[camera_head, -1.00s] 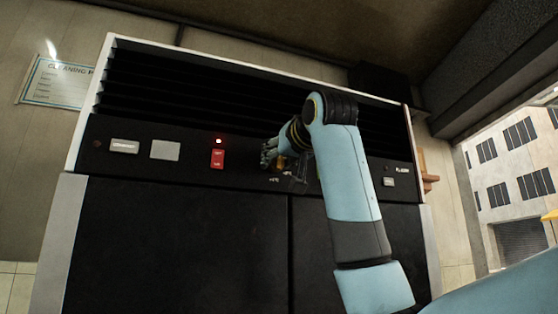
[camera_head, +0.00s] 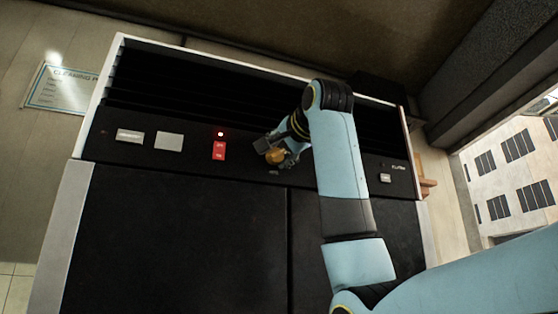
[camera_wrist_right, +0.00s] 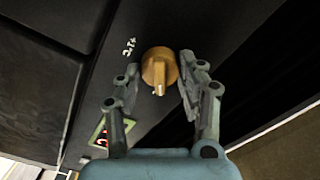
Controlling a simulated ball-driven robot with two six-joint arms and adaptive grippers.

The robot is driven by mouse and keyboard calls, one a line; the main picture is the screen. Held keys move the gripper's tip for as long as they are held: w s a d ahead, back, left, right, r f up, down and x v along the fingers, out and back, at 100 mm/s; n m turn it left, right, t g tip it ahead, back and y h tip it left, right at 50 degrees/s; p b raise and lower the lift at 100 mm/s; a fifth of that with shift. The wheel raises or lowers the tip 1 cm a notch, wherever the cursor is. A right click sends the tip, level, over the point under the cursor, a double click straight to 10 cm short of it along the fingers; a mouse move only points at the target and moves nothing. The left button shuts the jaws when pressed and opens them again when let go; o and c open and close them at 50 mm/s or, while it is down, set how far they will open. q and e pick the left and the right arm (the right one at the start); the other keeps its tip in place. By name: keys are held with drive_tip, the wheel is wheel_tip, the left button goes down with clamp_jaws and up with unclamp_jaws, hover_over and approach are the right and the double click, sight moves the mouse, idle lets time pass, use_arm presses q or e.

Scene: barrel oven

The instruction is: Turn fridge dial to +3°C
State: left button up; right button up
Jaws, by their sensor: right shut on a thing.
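The fridge dial (camera_wrist_right: 158,68) is a round brass-coloured knob with a raised grip and a light pointer mark at its lower edge in the wrist view. It also shows in the head view (camera_head: 277,156) on the black control panel (camera_head: 330,172). My right gripper (camera_wrist_right: 160,80) has one finger on each side of the dial and is shut on it. In the head view the right gripper (camera_head: 276,152) partly covers the dial. A small white marking (camera_wrist_right: 129,47) beside the dial is too small to read surely. My left gripper is not in view.
A red switch (camera_head: 219,151) sits left of the dial, under a lit red lamp (camera_head: 220,134). Pale labels (camera_head: 130,136) are at the panel's left. Dark slats (camera_head: 200,95) lie above the panel and black doors (camera_head: 180,235) below. A cleaning sign (camera_head: 62,88) hangs at left.

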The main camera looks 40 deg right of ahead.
drive_tip(key=m+b, duration=0.1)
drive_tip(key=m, duration=0.1)
drive_tip(key=m+b, duration=0.3)
drive_tip(key=m, duration=0.1)
drive_tip(key=shift+f+m, duration=0.25)
drive_tip(key=shift+m, duration=0.05)
drive_tip(key=m+b, duration=0.2)
drive_tip(key=m, duration=0.1)
drive_tip(key=shift+b, duration=0.35)
drive_tip(key=shift+m+b, duration=0.85)
drive_tip(key=shift+m, duration=0.75)
drive_tip(key=o, duration=1.1)
